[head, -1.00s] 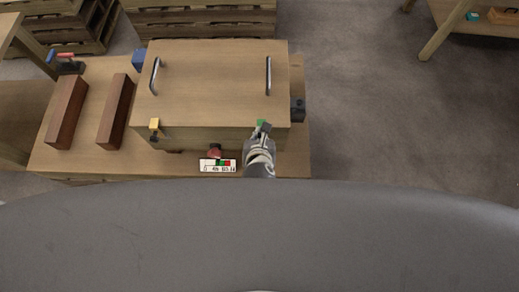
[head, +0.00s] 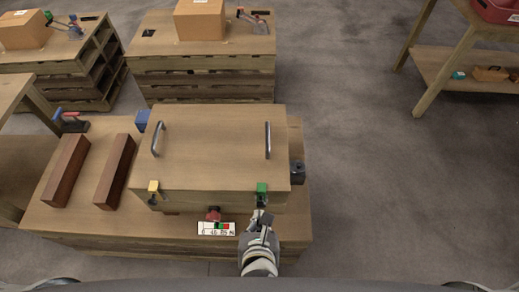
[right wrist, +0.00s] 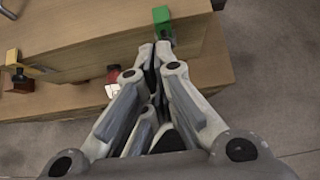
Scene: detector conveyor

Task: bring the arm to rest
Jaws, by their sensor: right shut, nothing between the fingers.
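My right gripper (head: 262,217) is shut and empty in the head view, just in front of the near right corner of the wooden box (head: 215,150). A green-topped clamp (head: 262,188) sits at that corner, just beyond the fingertips. In the right wrist view, the shut fingers (right wrist: 154,52) point at the green block (right wrist: 163,22); whether they touch it I cannot tell. My left gripper is not in view.
The box has two handles, a yellow clamp (head: 153,188), a red knob (head: 213,213) and a white gauge card (head: 216,229) at its front. Two dark bars (head: 115,170) lie left. Pallets with cartons (head: 200,18) stand behind.

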